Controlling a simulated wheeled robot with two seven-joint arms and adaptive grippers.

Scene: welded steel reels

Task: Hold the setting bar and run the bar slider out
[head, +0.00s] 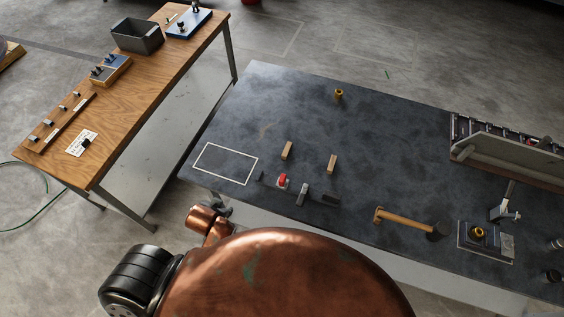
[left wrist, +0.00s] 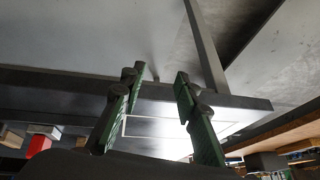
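The setting bar (head: 329,199) appears to be the dark bar lying on the dark steel table, near its front edge in the head view. A red-topped piece (head: 283,180) and a grey metal block (head: 303,194) sit along it; I cannot tell which is the slider. A red block (left wrist: 38,146) at the left edge of the left wrist view may be the same red piece. My left gripper (left wrist: 160,76) shows two green-padded fingers spread apart with nothing between them. In the head view my left gripper (head: 224,209) is mostly hidden behind my copper wrist, off the table's front edge. My right gripper is out of view.
The dark table (head: 376,123) also holds two wooden blocks (head: 287,150), a mallet (head: 402,220), a brass piece (head: 339,94), a fixture plate (head: 484,241) and a rack (head: 510,152). A white outlined rectangle (head: 226,146) is empty. A wooden bench (head: 125,92) stands left.

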